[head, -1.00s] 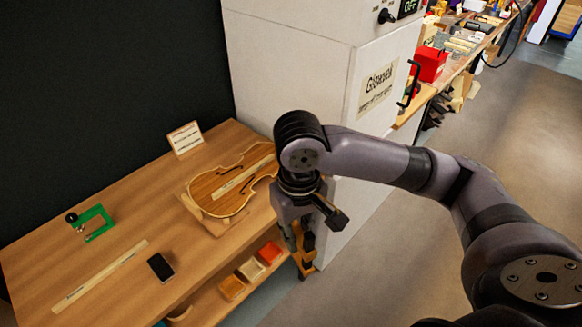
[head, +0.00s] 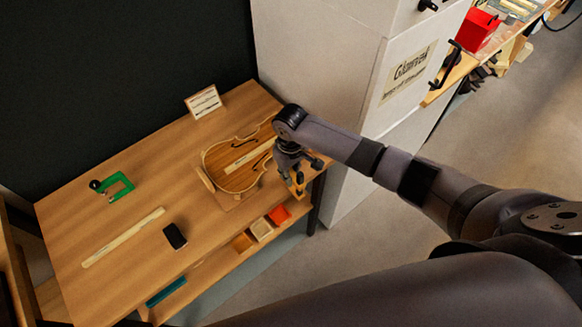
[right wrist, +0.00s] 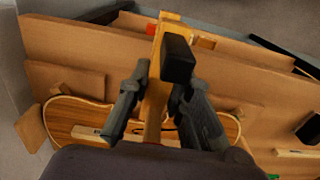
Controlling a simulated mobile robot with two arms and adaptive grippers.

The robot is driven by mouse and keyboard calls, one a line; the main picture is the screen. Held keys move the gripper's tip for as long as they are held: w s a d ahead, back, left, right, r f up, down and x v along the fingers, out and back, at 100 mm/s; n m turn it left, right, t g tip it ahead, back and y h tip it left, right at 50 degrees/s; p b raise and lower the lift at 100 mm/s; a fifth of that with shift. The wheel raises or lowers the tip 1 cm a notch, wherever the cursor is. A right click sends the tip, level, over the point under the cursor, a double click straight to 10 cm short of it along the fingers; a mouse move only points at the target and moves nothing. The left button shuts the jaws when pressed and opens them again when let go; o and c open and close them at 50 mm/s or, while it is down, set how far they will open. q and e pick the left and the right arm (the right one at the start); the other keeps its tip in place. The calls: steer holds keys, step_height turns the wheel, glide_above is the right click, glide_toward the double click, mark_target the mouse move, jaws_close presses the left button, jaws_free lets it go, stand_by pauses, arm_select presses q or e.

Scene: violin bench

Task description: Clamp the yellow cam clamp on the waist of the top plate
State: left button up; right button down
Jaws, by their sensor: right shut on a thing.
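The violin-shaped top plate (head: 228,178) lies on a wooden support on the bench, with a pale strip along its middle. It also shows low in the right wrist view (right wrist: 85,112), partly hidden by my wrist. My right gripper (head: 296,176) is at the plate's right side, near the bench's front edge. In the right wrist view, my right gripper (right wrist: 156,88) is shut on the yellow cam clamp (right wrist: 153,105), which has a black block (right wrist: 178,57). The clamp (head: 299,181) is small and partly hidden in the head view. I cannot tell whether it touches the plate. My left gripper is out of view.
A green clamp (head: 119,187), a pale ruler-like strip (head: 123,238) and a black phone-like object (head: 175,236) lie on the bench (head: 85,215). A small sign (head: 203,102) stands behind the plate. Coloured bins (head: 261,229) sit below. A white cabinet (head: 350,110) stands close at right.

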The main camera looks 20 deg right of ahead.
steer(key=shift+f, duration=0.1)
steer(key=shift+s+p, duration=0.1)
steer(key=shift+p, duration=0.5)
steer(key=w+b, duration=0.1)
steer(key=w+a+b, duration=0.1)
steer(key=w+b, duration=0.1)
steer(key=w, duration=0.1)
steer(key=shift+a+f, duration=0.2)
steer(key=shift+a, duration=0.05)
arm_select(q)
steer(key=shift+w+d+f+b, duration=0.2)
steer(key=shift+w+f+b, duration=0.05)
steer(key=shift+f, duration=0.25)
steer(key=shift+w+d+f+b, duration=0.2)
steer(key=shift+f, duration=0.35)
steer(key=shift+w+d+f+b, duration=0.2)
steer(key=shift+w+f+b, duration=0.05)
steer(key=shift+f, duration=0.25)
arm_select(e)
steer(key=shift+w+a+r, duration=0.2)
steer(key=shift+w+a, duration=0.1)
steer(key=shift+w, duration=0.45)
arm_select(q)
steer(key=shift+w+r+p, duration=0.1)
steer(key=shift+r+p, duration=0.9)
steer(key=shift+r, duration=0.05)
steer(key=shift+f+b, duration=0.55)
arm_select(e)
steer(key=shift+w+a, duration=0.1)
steer(key=shift+w, duration=0.35)
